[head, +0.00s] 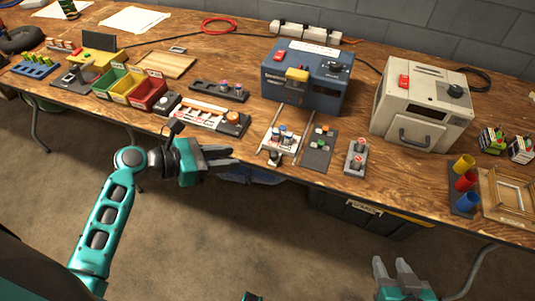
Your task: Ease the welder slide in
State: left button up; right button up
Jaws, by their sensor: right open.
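The blue welder (305,79) stands toward the back of the wooden table, with a yellow part on its front. Its slide (284,137) sticks out in front of it, a pale plate between rails, reaching the table's front edge. Small parts and a dark knob sit on the slide. My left gripper (229,157) is left of the slide, near the table's front edge, touching nothing that I can see; its finger gap is unclear. My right gripper (392,268) is open and empty, low in front of the table at right.
A dark panel with buttons (319,147) lies right of the slide, and a grey two-button box (355,159) is beyond it. A beige oven-like box (422,104) stands to the right. Left are a white-and-orange device (207,115) and coloured bins (147,96). A black crate (362,216) is under the table.

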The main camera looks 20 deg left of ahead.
aim_at(273, 154)
pick_arm(q)
jog(key=b+x, duration=0.1)
jog(key=x, duration=1)
jog(key=shift+w+d+f+b, duration=0.15)
jog(key=shift+w+d+b, duration=0.05)
jog(key=shift+b, duration=0.2)
grip_shut()
